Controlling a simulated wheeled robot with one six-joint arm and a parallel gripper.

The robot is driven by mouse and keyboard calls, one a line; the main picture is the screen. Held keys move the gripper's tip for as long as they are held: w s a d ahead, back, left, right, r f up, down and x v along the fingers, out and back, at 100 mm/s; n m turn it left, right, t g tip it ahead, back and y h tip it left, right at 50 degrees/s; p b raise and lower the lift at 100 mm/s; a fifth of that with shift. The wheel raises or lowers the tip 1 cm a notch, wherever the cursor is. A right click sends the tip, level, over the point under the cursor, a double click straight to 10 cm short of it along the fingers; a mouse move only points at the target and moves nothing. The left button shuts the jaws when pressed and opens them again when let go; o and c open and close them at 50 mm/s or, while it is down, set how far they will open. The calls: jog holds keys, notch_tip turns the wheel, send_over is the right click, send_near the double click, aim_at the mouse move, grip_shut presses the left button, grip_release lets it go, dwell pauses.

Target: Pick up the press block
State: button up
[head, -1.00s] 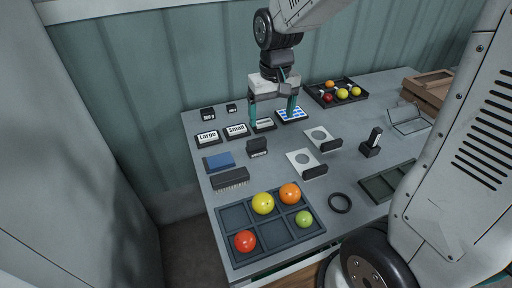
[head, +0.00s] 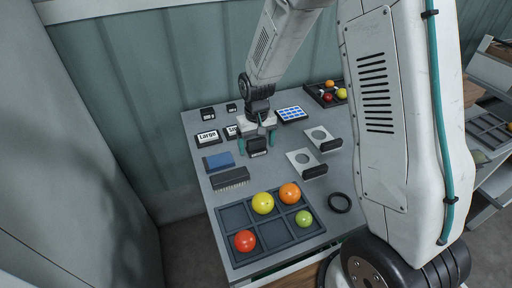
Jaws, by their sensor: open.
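A small dark block with a pale strip on its front, which looks like the press block (head: 257,151), stands on the grey table left of the two plates with discs. My gripper (head: 256,144) is directly over it, pointing down. Its two teal fingers are apart, one on each side of the block in the picture. The gripper partly hides the block's top. Whether the fingers touch it I cannot tell.
A blue pad (head: 218,161) and a dark brush (head: 231,178) lie to the left. Plates (head: 301,160) with dark blocks are close on the right. The "Large" card (head: 208,138) lies behind left.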

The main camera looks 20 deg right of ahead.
aim_at(257, 140)
jog(key=shift+f, duration=0.4)
jog(key=c, duration=1.1)
notch_tip(257, 140, up, 10)
jog(key=shift+r, duration=0.1)
